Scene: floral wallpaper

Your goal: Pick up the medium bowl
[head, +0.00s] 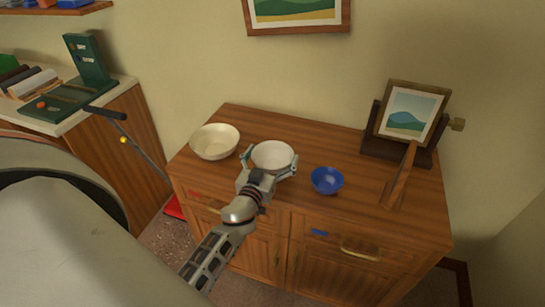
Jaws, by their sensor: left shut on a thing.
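Three bowls are on the wooden cabinet (330,217) in the head view. A wide cream bowl (214,141) stands at the left, a white mid-sized bowl (272,156) in the middle, and a small blue bowl (327,180) at the right. The white one looks like the medium bowl. My left gripper (269,162) reaches in from the front with a finger on each side of the white bowl, shut on it. The bowl is upright; I cannot tell whether it is clear of the cabinet top. My right gripper is not in view.
A framed picture on a dark stand (409,120) is at the cabinet's right, with a wooden strut (400,176) in front. A side counter (60,115) with a green device (84,75) is at the left.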

